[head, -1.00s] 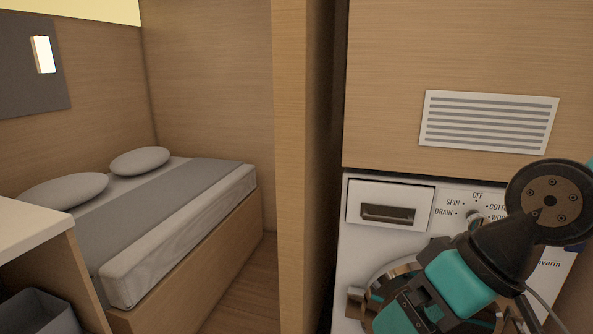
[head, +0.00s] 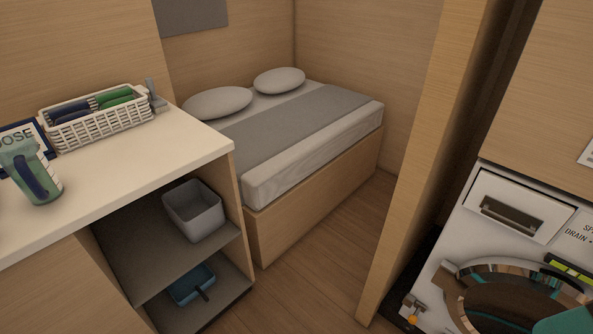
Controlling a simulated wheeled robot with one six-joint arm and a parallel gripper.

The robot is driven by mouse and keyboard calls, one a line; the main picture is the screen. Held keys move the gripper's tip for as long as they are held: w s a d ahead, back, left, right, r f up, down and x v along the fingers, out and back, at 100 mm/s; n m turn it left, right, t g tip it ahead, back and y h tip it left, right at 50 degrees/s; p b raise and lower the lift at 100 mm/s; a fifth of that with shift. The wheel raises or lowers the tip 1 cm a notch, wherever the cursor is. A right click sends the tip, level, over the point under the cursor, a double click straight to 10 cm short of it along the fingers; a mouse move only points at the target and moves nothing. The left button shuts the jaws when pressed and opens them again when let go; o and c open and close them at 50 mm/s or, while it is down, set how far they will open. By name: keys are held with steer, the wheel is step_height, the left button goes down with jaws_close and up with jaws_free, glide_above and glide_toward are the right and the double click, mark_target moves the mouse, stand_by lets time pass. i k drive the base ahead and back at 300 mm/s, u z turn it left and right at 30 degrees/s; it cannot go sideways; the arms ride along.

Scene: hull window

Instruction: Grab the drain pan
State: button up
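A shallow blue pan (head: 190,284), which looks like the drain pan, lies on the bottom shelf of the open cabinet under the counter. A dark handle-like part sticks out at its front. It appears empty, and the shelf above shades it. My gripper's fingers are not in view.
A grey bin (head: 195,212) stands on the shelf above. A wooden partition (head: 425,150) separates the bed (head: 310,150) from the washing machine (head: 515,215). The floor (head: 320,265) between is clear.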

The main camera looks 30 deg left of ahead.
mark_target(194, 283)
steer(key=u, duration=2)
steer(key=k, duration=0.2)
steer(key=z, duration=0.4)
steer(key=i, duration=0.2)
steer(key=u, duration=0.8)
